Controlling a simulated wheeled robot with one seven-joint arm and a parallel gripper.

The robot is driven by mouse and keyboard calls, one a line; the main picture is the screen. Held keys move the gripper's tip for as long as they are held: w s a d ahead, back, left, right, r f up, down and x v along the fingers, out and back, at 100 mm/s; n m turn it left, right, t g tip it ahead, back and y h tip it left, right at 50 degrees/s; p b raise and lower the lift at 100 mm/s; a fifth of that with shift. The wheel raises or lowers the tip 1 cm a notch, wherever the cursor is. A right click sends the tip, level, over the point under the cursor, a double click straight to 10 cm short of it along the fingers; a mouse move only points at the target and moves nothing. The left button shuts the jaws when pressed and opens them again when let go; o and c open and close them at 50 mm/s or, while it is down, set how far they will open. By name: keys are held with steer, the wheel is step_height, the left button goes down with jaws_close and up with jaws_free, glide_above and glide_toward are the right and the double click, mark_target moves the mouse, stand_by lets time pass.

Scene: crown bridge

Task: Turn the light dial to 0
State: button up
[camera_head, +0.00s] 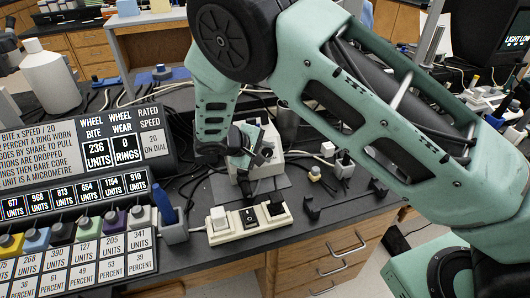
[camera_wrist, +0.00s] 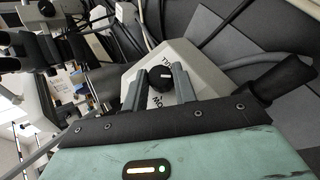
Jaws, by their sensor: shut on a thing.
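The light dial (camera_wrist: 160,77) is a round black knob with a small white mark, on a pale box (camera_wrist: 195,60) with dark lettering that I cannot fully read. In the wrist view my gripper (camera_wrist: 159,82) has its two dark fingers on either side of the knob, shut on it. In the head view my gripper (camera_head: 247,152) is down at the pale box (camera_head: 268,137). There my gripper hides the dial, so its setting cannot be read. A dark screen (camera_head: 515,35) at the top right shows light text beginning "LIGHT LO", cut off by the frame edge.
A pale strip with switches (camera_head: 247,230) stands in front of the box, near the bench edge. A dark panel of readouts (camera_head: 95,140) and several coloured knobs fill the left. A blue-handled tool (camera_head: 165,205) stands in a grey holder. Cables lie behind; small fixtures (camera_head: 343,163) stand right.

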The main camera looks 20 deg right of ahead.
steer(key=o, duration=1)
steer(key=shift+c, duration=0.2)
steer(key=b+v, duration=0.2)
steer(key=v, duration=1.5)
steer(key=shift+s+a+r, duration=0.1)
steer(key=shift+s+r, duration=0.05)
steer(key=s+d+r+g+y, duration=0.1)
steer(key=s+d+y, duration=0.1)
steer(key=s, duration=0.7)
steer(key=s+d+r+g+y, duration=0.1)
steer(key=s+d+y, duration=0.2)
steer(key=s, duration=0.7)
steer(key=s+d+r+g+y, duration=0.1)
steer(key=s+y, duration=0.3)
steer(key=s, duration=0.5)
steer(key=shift+s+d+y, duration=0.15)
steer(key=shift+d+y, duration=0.25)
steer(key=shift+d, duration=0.35)
